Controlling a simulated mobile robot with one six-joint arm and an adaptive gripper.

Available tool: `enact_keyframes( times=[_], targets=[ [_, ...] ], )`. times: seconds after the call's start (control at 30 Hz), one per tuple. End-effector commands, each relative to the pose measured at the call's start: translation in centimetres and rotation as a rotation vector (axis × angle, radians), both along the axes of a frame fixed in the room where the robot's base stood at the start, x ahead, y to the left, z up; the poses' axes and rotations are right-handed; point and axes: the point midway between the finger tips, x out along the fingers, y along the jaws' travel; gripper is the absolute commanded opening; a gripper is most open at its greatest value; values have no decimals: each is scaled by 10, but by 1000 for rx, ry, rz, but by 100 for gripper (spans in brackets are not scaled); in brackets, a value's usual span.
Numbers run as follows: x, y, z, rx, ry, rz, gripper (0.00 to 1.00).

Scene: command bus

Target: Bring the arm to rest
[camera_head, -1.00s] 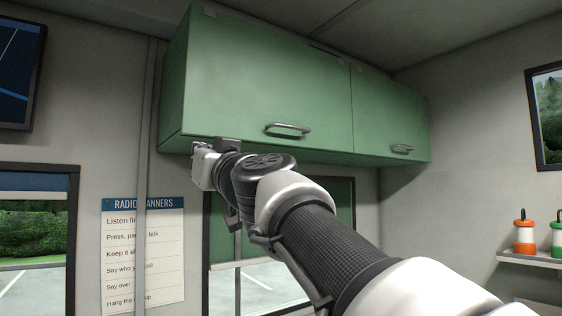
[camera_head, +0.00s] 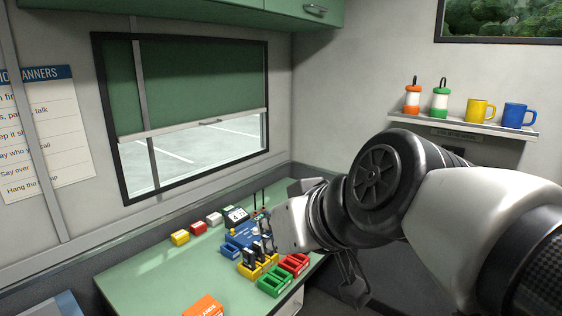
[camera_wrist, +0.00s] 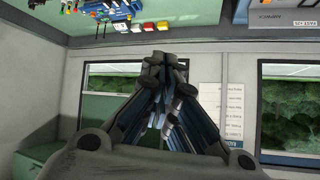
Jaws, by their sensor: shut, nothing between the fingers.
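My gripper (camera_wrist: 164,72) shows in the wrist view with its dark fingers drawn together at the tips and nothing held between them. In the head view my arm comes in from the right and bends at a large dark joint. Its wrist end overlaps the right part of the green worktop (camera_head: 140,272), and the fingers are hard to make out there. I cannot tell how high the arm is above the worktop.
Colored bins, including a green bin (camera_head: 275,281) and a red bin (camera_head: 294,263), stand close by my wrist in the picture. A wall shelf (camera_head: 470,127) with lanterns and mugs is behind the arm. A green overhead cabinet (camera_head: 215,8) crosses the top. The worktop's left part is mostly clear.

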Motion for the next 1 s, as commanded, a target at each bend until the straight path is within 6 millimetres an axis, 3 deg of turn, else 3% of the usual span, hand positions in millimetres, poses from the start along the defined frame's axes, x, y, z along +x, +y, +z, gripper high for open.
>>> enact_keyframes(
  times=[0.03, 0.2, 0.3, 0.4, 0.57, 1.0],
  targets=[
    [-19, -25, -27, -31, 61, -55, 0],
    [-83, -92, -110, -126, 261, -235, 0],
    [-117, -121, -146, -170, 351, -327, 0],
    [-142, -140, -171, -200, 413, -395, 0],
    [-160, -153, -187, -224, 455, -444, 0],
    [-160, -153, -187, -224, 455, -444, 0]
  ],
)
